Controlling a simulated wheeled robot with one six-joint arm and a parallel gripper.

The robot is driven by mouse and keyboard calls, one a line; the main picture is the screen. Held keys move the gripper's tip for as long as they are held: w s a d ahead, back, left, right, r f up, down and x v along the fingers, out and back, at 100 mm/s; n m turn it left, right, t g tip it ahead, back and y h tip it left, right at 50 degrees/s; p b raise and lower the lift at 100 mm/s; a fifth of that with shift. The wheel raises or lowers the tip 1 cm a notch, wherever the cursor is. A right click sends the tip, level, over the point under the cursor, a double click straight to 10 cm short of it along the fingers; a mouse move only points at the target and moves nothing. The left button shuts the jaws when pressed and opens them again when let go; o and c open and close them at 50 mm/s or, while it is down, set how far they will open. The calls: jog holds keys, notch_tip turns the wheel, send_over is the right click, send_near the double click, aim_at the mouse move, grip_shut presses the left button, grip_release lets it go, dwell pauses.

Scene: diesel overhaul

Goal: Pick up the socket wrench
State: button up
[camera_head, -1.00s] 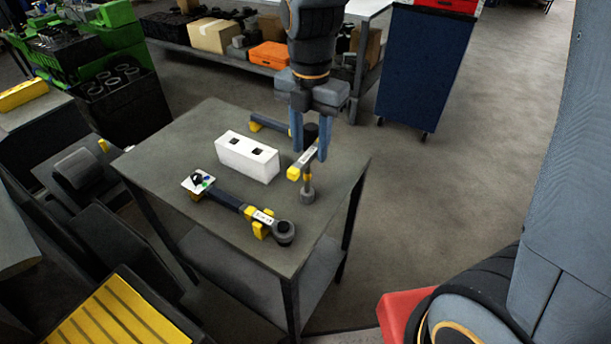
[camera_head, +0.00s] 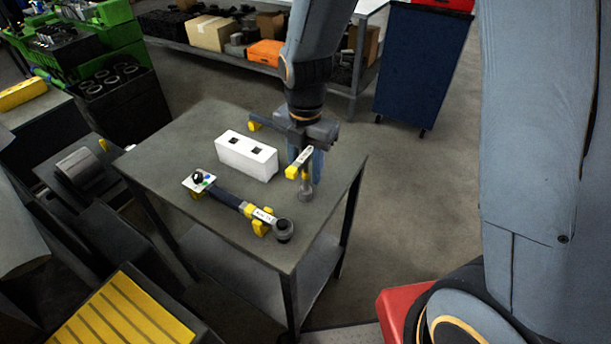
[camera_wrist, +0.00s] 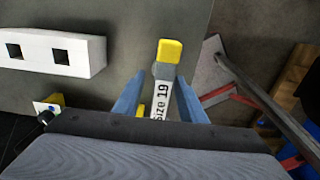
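A wrench with a white "Size 19" label (camera_wrist: 162,98) and a yellow end lies between the fingers in the wrist view. In the head view its labelled part (camera_head: 304,158) is at the table's right side, partly hidden by my gripper. My gripper (camera_head: 308,176) points down over this wrench, fingers open on either side of it, with a gap at least on the left.
A white block with two square holes (camera_head: 247,157) stands on the grey table (camera_head: 185,140) left of my gripper. A blue cabinet (camera_head: 418,70) and a shelf with boxes (camera_head: 209,34) stand behind. The table's back left is clear.

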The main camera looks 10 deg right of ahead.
aim_at(305, 153)
jog(key=shift+f, duration=0.3)
grip_shut()
dwell(0.3)
notch_tip(305, 153, up, 9)
jog(key=shift+r+b, duration=0.1)
jog(key=shift+b, duration=1)
jog(key=shift+r, duration=0.45)
